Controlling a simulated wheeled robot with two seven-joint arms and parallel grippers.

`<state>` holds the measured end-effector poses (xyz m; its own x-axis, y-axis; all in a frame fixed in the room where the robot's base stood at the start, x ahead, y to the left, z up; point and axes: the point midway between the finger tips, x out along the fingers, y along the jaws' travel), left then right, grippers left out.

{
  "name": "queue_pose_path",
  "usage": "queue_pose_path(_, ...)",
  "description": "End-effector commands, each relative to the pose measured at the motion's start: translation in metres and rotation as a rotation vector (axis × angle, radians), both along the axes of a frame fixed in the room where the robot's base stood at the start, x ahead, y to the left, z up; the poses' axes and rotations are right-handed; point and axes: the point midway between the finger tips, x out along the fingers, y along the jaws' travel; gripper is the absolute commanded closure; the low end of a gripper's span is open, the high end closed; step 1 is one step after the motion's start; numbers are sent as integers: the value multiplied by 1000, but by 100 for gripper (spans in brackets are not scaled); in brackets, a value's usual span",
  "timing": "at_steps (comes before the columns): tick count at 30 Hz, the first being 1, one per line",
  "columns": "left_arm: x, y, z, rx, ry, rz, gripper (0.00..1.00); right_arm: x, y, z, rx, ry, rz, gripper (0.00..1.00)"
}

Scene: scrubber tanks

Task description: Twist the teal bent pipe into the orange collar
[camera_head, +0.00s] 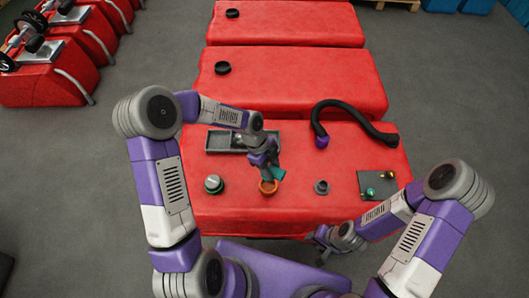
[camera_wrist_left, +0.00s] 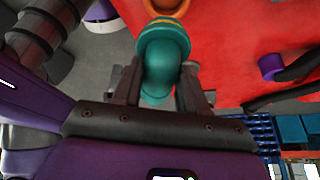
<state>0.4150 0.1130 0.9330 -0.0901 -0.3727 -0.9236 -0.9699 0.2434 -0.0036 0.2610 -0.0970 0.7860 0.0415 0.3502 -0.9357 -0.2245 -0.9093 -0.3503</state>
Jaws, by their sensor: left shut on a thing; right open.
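The teal bent pipe (camera_head: 277,174) is held by my left gripper (camera_head: 272,163), just above and beside the orange collar (camera_head: 268,187) on the front red tank. In the left wrist view the teal pipe (camera_wrist_left: 163,55) sits between the fingers of my left gripper (camera_wrist_left: 160,90), and the orange collar (camera_wrist_left: 166,8) is partly cut off at the top edge. I cannot tell whether pipe and collar touch. My right gripper (camera_head: 321,240) is low at the tank's front edge, empty and away from the pipe.
More red tanks stand behind.

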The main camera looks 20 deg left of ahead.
Motion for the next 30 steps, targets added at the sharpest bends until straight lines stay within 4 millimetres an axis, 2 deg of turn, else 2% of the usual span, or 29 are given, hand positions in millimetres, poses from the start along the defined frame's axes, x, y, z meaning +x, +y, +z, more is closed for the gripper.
queue_pose_path(8,-1,1,-16,0,2,2,90,0,0,-12,0,1,0,57)
queue_pose_path(21,0,1,-56,0,1,4,90,0,0,-41,0,1,0,57)
queue_pose_path(30,0,1,-60,0,1,4,90,0,0,-44,0,1,0,57)
